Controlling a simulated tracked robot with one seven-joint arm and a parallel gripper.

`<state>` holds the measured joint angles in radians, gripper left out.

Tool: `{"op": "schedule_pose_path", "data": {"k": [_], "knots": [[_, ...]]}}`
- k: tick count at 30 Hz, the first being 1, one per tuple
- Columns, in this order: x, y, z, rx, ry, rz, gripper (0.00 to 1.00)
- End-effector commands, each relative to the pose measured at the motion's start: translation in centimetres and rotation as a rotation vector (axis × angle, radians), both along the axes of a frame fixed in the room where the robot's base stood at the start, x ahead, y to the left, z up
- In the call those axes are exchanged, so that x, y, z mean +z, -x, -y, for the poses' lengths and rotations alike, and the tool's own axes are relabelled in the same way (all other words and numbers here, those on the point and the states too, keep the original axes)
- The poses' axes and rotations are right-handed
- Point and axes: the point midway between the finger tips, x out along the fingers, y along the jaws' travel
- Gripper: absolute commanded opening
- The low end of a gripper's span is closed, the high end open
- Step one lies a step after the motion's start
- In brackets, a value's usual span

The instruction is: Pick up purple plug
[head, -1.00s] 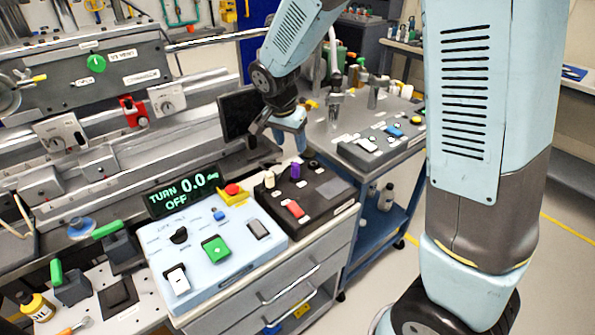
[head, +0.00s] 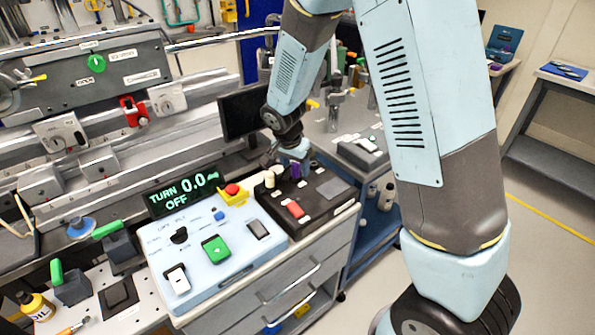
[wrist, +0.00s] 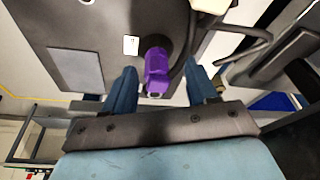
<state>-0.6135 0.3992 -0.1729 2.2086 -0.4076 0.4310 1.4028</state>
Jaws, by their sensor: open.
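The purple plug (head: 295,171) stands upright on the dark box (head: 322,207) at the back of the bench top. In the wrist view the purple plug (wrist: 157,72) is between the two blue fingertips of my gripper (wrist: 160,84), with a gap on each side. My gripper (head: 288,162) is open and empty, low over the back of the dark box. In the head view it is close behind the plug and partly hidden by my wrist.
A cream knob (head: 269,179) stands just left of the plug. A red switch (head: 295,209) is nearer on the same box. A light blue control panel (head: 215,245) sits left of it. A dark monitor (head: 242,113) stands behind. A dark cable (wrist: 183,50) curves past the plug.

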Motion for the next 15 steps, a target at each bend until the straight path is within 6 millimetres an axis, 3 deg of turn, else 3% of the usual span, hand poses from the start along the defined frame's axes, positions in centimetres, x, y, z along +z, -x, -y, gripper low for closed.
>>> {"op": "schedule_pose_path", "data": {"k": [7,15], "knots": [[-0.09,-0.02,0.05,-0.001,0.0,0.0,0.56],[-0.08,-0.02,0.08,-0.002,0.0,0.0,0.31]]}}
